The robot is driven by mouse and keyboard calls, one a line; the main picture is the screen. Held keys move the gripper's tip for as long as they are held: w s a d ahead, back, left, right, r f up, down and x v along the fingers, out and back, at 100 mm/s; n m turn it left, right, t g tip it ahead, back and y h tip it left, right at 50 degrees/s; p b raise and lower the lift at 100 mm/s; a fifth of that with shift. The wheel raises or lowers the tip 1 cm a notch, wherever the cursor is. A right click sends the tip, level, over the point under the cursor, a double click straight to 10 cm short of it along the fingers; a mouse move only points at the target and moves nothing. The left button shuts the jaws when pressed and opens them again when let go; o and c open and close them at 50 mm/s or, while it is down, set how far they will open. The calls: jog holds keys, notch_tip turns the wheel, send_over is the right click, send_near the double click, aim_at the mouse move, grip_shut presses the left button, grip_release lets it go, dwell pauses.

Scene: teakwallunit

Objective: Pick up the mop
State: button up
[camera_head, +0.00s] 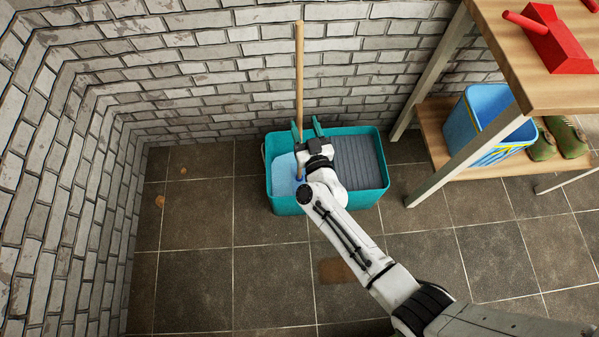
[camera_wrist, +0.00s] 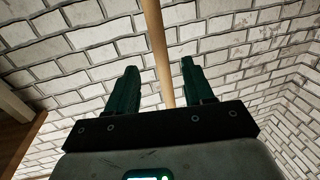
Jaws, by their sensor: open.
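The mop's wooden handle (camera_head: 299,70) stands upright against the brick wall, with its lower end down in a teal mop bucket (camera_head: 375,187). The mop's head is hidden from view. My gripper (camera_head: 307,125) is over the bucket at the handle's lower part, with its green fingers apart. In the wrist view, the handle (camera_wrist: 157,45) runs between the two open fingers of my gripper (camera_wrist: 157,80). I cannot tell whether either finger touches it.
Brick walls close off the back and left.

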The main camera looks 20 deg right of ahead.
aim_at(301, 117)
jog(key=shift+w+d+r+b, duration=0.1)
jog(key=shift+w+b, duration=0.3)
jog(key=shift+w, duration=0.8)
jog(key=shift+w+d+r+b, duration=0.1)
jog(key=shift+w+b, duration=0.3)
jog(key=shift+w, duration=0.75)
jog(key=shift+c, duration=0.5)
grip_shut()
jog(key=shift+r, duration=0.1)
